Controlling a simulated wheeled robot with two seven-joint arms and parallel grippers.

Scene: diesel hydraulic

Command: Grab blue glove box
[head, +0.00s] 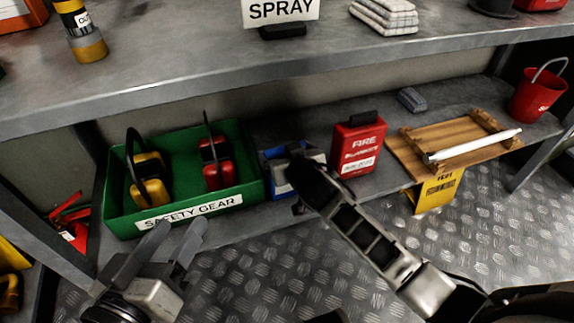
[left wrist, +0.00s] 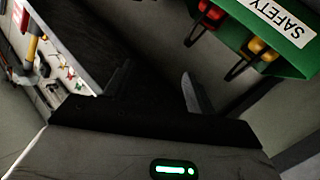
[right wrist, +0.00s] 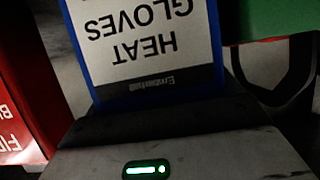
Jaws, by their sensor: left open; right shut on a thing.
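The blue glove box (head: 274,160) stands on the lower shelf, between the green bin and the red box, partly hidden by my right gripper. In the right wrist view, the blue glove box (right wrist: 148,45) fills the upper middle, its white label reading "HEAT GLOVES" upside down. My right gripper (head: 304,180) is shut on the blue glove box. Whether the box is lifted off the shelf cannot be told.
A green safety gear bin (head: 115,207) with yellow and red ear defenders is left of the blue box. A red box (head: 358,150) is close on the right. Further right are a wooden rack (head: 405,150) and a red bucket (head: 538,95).

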